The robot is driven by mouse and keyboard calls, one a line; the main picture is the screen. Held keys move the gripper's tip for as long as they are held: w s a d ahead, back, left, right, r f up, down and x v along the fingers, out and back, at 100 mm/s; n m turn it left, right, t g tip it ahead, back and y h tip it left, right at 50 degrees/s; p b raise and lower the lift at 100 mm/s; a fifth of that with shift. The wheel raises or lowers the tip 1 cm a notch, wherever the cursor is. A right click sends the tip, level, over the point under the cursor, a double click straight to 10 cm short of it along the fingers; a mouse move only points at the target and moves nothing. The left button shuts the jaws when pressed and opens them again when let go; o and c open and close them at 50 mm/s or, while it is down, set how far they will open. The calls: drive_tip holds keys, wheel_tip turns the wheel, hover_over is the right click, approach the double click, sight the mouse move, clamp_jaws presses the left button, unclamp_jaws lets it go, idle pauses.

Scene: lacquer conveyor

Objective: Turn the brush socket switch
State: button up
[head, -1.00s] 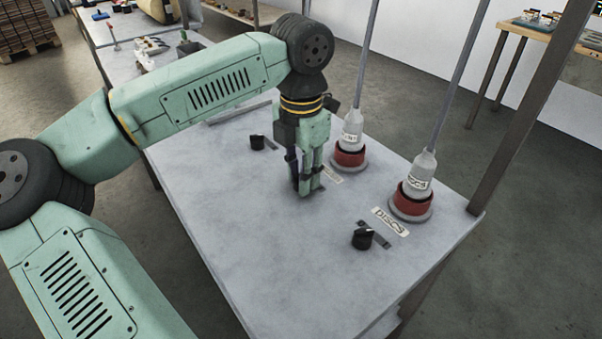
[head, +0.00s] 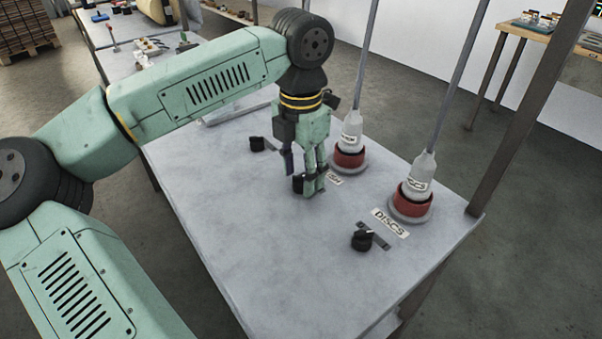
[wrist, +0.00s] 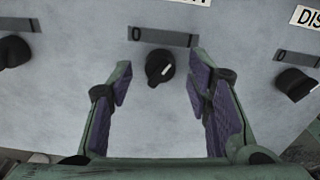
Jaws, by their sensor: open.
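The middle switch, a black knob (wrist: 157,68) with a white pointer mark, sits below a grey plate (wrist: 165,37) marked 0 and I. The label above is cut off in the wrist view; in the head view the label (head: 335,180) beside this switch is too small to read surely. My gripper (wrist: 162,80) is open, with a finger on each side of the knob and visible gaps to both. In the head view my gripper (head: 302,180) points down at the panel and partly hides the knob (head: 298,184).
Another black knob (head: 362,240) is beside the DISCS label (head: 390,223), and one more (head: 257,144) is at the far left. Two red sockets (head: 349,157) (head: 411,200) with grey plugs and upright cables stand close on the right. The panel's front is clear.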

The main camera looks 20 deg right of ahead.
sight(302, 176)
wheel_tip(302, 176, up, 11)
idle(0.3)
drive_tip(key=shift+d, duration=0.1)
